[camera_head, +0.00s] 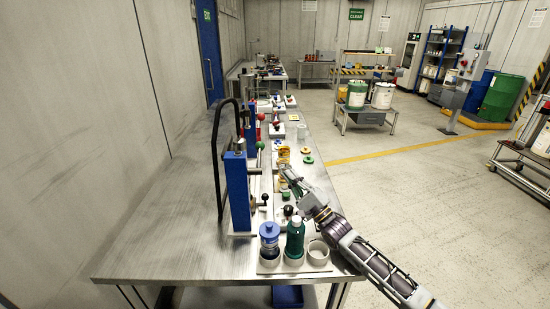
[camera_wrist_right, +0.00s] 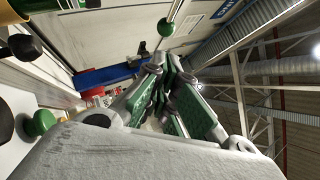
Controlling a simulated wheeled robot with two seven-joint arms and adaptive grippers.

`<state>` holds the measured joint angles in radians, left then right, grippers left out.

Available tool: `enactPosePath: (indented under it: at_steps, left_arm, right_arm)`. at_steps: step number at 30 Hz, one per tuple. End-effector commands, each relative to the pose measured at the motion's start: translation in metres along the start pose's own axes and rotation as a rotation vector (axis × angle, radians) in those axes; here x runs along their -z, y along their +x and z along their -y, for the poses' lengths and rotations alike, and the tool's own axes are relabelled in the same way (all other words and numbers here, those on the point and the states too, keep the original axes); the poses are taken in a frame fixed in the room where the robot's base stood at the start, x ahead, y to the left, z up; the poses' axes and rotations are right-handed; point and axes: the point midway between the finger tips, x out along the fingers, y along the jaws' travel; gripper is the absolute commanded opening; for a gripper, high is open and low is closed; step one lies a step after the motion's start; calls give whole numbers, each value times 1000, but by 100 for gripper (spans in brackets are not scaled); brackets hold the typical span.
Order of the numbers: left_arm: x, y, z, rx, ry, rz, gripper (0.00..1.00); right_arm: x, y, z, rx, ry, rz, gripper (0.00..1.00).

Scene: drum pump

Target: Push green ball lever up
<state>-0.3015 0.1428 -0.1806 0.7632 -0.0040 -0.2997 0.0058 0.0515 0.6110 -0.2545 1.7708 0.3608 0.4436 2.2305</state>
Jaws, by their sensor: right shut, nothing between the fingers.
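A green ball (camera_wrist_right: 166,28) on the end of a thin metal rod shows in the right wrist view, just past my fingertips, with a small visible gap. My right gripper (camera_head: 286,177) reaches over the bench from the right. Its green-padded fingers (camera_wrist_right: 158,70) are closed and empty. My left gripper is not in view.
A blue upright press (camera_head: 238,190) with a black handle stands left of the gripper. A green knob (camera_wrist_right: 40,122) is at the wrist view's left. The bench's left side is clear.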

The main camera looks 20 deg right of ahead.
Motion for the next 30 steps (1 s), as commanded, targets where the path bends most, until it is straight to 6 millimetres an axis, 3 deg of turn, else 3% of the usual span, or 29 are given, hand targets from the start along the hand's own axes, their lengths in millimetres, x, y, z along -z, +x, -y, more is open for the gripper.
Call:
enactPosePath:
  at_steps: [11, 30]
  left_arm:
    - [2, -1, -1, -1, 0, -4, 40]
    - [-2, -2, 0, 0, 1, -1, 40]
  right_arm:
    - [0, 13, 0, 1, -1, 1, 0]
    - [0, 66, 0, 1, 0, 0, 0]
